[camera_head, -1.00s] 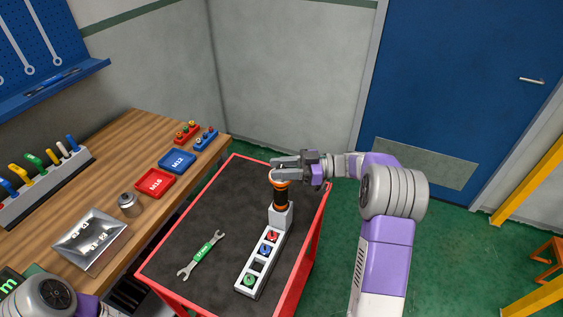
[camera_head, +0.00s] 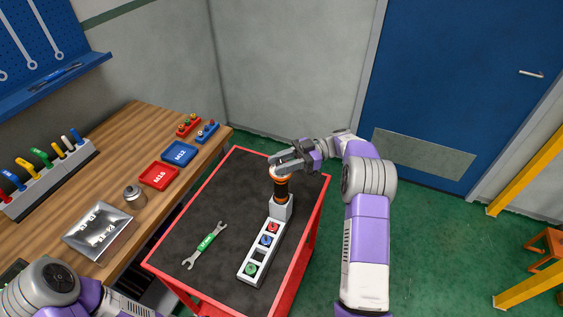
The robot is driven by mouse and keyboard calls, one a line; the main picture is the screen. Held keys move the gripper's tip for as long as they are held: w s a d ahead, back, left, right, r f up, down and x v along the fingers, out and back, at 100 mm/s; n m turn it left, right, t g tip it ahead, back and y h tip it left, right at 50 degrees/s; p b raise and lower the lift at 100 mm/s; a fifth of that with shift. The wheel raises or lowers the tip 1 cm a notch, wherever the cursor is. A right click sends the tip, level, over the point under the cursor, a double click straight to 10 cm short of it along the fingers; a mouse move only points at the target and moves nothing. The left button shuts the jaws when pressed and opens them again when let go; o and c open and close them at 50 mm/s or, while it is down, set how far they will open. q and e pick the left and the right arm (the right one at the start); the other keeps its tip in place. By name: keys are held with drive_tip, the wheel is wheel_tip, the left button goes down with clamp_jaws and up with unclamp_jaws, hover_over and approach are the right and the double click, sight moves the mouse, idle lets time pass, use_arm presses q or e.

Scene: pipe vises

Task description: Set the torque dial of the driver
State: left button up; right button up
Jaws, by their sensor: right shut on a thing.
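The driver (camera_head: 282,190) stands upright in a light grey holder block (camera_head: 281,208) on the cart. Its body is black with orange rings, and its top is at my right gripper. My right gripper (camera_head: 284,164) is shut on the driver's top, reaching in from the right. The torque dial's marks are too small to read and are partly hidden by the fingers. Of my left arm only links show at the lower left; the left gripper is out of view.
The red cart (camera_head: 157,269) has a dark top with a green-handled wrench (camera_head: 206,244) and a grey socket rack (camera_head: 246,278). On the wooden bench (camera_head: 140,120) are a red tray (camera_head: 160,177), a blue tray (camera_head: 180,153), a metal cup (camera_head: 134,196) and a silver packet (camera_head: 97,230).

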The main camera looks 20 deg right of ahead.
drive_tip(key=o, duration=0.9)
drive_tip(key=shift+o, duration=0.2)
drive_tip(key=d+p, duration=0.1)
drive_tip(key=d, duration=0.6)
drive_tip(key=shift+d, duration=0.3)
drive_tip(key=shift+w+p, duration=0.1)
drive_tip(key=shift+p, duration=0.2)
